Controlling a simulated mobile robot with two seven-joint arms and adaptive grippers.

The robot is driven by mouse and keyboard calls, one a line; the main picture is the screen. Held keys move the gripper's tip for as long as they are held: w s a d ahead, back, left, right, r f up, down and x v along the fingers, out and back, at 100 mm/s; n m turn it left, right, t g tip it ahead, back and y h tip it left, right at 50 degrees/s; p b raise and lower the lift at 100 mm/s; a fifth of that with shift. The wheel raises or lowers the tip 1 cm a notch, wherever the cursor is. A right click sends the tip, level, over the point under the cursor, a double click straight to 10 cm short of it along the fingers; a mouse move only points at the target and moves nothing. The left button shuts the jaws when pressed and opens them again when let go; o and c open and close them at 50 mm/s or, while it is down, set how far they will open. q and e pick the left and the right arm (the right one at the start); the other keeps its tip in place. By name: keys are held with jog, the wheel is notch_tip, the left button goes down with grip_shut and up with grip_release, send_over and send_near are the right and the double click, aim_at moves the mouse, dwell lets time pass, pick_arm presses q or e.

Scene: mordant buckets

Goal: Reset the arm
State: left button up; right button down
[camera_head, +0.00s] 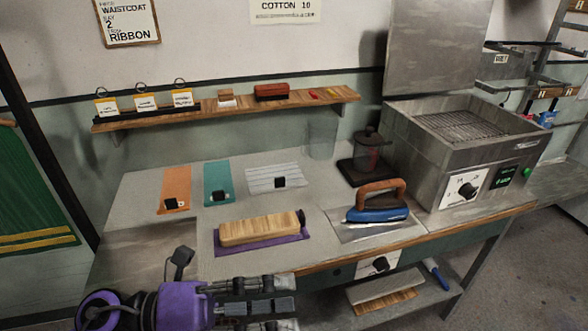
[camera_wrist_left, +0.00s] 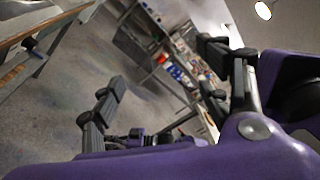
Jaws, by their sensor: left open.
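My left arm, with purple and black parts, comes in at the lower left of the head view. Its left gripper (camera_head: 285,306) is in front of the workbench's near edge, low in the picture. In the left wrist view the two black fingers of the left gripper (camera_wrist_left: 160,80) stand wide apart with nothing between them. Behind them are the floor and distant shelving. My right gripper shows in neither view.
The workbench (camera_head: 130,212) holds a wooden block (camera_head: 258,228) on a purple cloth, a blue iron (camera_head: 378,213), coloured strips and a steel basin unit (camera_head: 440,145). A wall shelf (camera_head: 215,110) runs above. Open floor (camera_head: 515,275) lies to the right.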

pick_arm(q)
jog(key=w+a+f+n+t+y, duration=0.35)
jog(key=w+a+n+t, duration=0.35)
jog(key=n+t, duration=0.8)
jog(key=a+f+n+y, duration=0.75)
jog(key=f+n, duration=0.35)
jog(key=n, duration=0.2)
jog(key=s+a+f+n+g+y, duration=0.1)
jog(key=s+f+n+g+y, duration=0.2)
jog(key=f, duration=0.9)
jog(key=s+a+f+n+g+y+p, duration=0.1)
jog(key=s+a+f+n+g+y, duration=0.1)
jog(key=s+f+n+g, duration=0.3)
jog(key=s+f+n+y, duration=0.1)
jog(key=s+f+n, duration=0.2)
jog(key=s+f, duration=0.4)
jog(key=shift+s+n+y, duration=0.4)
jog(key=shift+s, duration=0.85)
jog(key=shift+a+f, duration=0.1)
